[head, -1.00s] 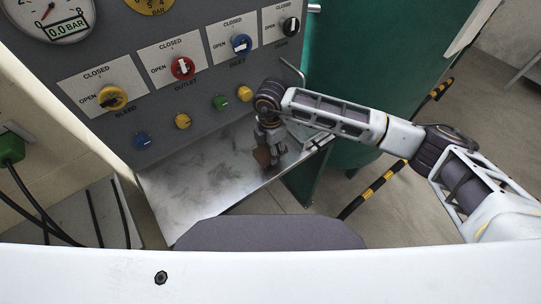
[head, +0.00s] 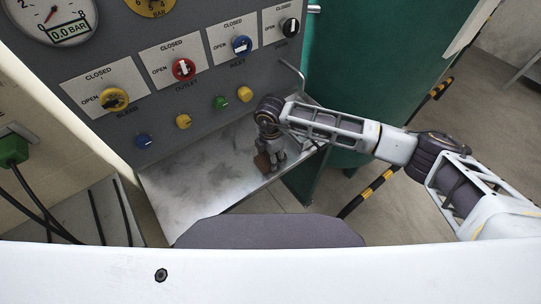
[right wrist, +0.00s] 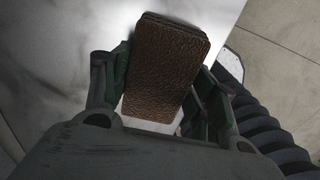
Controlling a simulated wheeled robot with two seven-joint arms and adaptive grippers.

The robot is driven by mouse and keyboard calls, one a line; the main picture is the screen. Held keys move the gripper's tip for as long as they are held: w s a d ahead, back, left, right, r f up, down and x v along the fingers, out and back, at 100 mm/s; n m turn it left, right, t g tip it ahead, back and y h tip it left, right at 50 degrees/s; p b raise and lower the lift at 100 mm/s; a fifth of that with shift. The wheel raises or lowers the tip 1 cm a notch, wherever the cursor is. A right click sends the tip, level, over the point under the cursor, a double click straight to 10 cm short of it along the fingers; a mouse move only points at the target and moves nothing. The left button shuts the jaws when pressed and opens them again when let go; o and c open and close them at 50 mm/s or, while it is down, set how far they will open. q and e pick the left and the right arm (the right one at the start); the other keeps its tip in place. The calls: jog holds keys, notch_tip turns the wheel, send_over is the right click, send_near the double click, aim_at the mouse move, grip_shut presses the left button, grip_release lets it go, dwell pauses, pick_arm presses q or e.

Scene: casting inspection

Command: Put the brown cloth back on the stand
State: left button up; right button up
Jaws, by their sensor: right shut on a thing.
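The brown cloth (head: 262,163) shows as a small dark brown folded block in the head view, over the right part of a metal shelf (head: 195,180). My right gripper (head: 271,160) is shut on it. In the right wrist view the cloth (right wrist: 165,65) has a leathery, grained surface and sits tilted between the two fingers, with the bright shelf surface behind it. I cannot tell whether its underside touches the shelf. No separate stand can be made out; the gripper and arm hide part of the shelf. My left gripper is not in view.
A grey panel (head: 200,95) with several coloured knobs and buttons rises behind the shelf. A bent metal rod (head: 292,72) and a green tank (head: 380,60) stand close to my right arm. The shelf's left part is clear.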

jog(key=shift+f, duration=0.2)
jog(key=o, duration=1)
notch_tip(320, 180, up, 14)
jog(key=b, duration=0.2)
jog(key=shift+w+a, duration=0.15)
jog(key=shift+a, duration=0.05)
dwell(0.6)
